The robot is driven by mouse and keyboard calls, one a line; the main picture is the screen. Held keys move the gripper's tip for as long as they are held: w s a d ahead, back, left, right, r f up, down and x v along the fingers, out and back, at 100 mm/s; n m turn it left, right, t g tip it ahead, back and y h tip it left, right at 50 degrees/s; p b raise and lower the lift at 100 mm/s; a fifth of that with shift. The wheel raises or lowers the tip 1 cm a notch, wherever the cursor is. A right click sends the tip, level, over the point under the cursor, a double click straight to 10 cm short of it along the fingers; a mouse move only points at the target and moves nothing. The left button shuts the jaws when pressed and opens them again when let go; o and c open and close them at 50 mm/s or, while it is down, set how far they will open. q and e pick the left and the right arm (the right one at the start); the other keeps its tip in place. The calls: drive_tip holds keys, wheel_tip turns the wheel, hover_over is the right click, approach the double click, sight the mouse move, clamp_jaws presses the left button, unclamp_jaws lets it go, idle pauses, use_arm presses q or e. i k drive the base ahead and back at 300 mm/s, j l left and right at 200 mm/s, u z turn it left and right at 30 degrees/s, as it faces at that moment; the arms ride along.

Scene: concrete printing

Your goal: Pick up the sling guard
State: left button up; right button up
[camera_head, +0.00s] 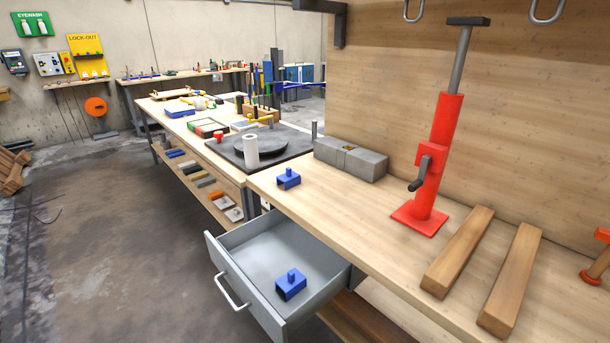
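Two small blue channel-shaped pieces with a stub on top look alike, and I take them to be sling guards. One blue piece (289,179) sits on the wooden workbench near its left edge. Neither of my grippers is in view.
A red jack stand (428,180), a grey block (350,159) and two wooden bars (457,252) stand on the bench. The open drawer juts out over the floor. A black plate (262,149) with a white cylinder (251,151) is further back.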

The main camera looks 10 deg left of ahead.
sight(291, 178)
drive_tip(key=j+z, duration=0.15)
drive_tip(key=z, duration=0.6)
drive_tip(key=j+z, duration=0.35)
drive_tip(key=j, duration=0.3)
drive_tip(key=j+z, duration=0.35)
drive_tip(key=j, duration=0.35)
drive_tip(key=k+j+z, duration=0.1)
drive_tip(key=j+z, duration=0.2)
drive_tip(key=j, duration=0.35)
